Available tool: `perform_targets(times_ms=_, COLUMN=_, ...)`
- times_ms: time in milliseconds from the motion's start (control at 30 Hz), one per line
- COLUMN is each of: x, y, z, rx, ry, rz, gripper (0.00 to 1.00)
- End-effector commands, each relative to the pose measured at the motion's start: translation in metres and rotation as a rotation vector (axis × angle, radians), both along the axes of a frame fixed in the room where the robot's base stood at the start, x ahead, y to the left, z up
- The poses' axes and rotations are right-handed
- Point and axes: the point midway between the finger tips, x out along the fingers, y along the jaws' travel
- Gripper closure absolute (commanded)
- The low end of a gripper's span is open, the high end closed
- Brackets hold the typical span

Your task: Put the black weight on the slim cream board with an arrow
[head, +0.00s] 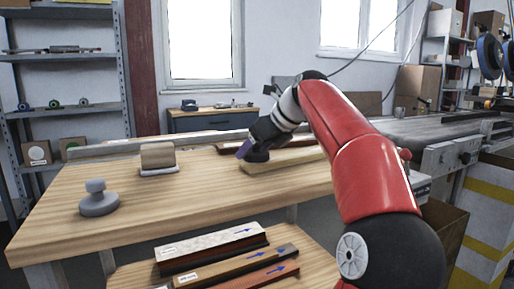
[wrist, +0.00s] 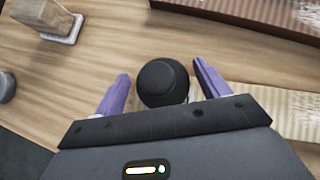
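The black weight (wrist: 163,82), a dark round piece, is between the two purple fingers of my gripper (wrist: 160,88) in the wrist view, with gaps on both sides. In the head view the weight (head: 258,156) is low under my gripper (head: 247,149), at the left end of a slim pale board (head: 285,158). I cannot tell whether it stands on that board or just behind it.
A grey weight (head: 98,203) and a wooden block on a white base (head: 158,157) stand on the table's left. A longer dark-edged board (wrist: 250,12) lies behind. Several boards with blue arrows, one speckled cream (head: 210,243), lie on a lower surface in front. A conveyor (head: 440,130) is right.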

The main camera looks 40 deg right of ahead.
Motion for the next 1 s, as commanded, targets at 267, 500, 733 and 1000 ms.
perform_targets(times_ms=267, x=0.000, y=0.000, z=0.000, rx=0.000, ry=0.000, rz=0.000, gripper=0.19)
perform_targets(times_ms=500, x=-0.012, y=-0.003, z=0.015, rx=-0.003, ry=0.000, rz=-0.006, gripper=0.19)
perform_targets(times_ms=733, x=-0.046, y=-0.008, z=0.052, rx=-0.003, ry=-0.002, rz=-0.005, gripper=0.19)
perform_targets(times_ms=1000, x=-0.077, y=-0.012, z=0.083, rx=-0.001, ry=-0.001, rz=-0.001, gripper=0.19)
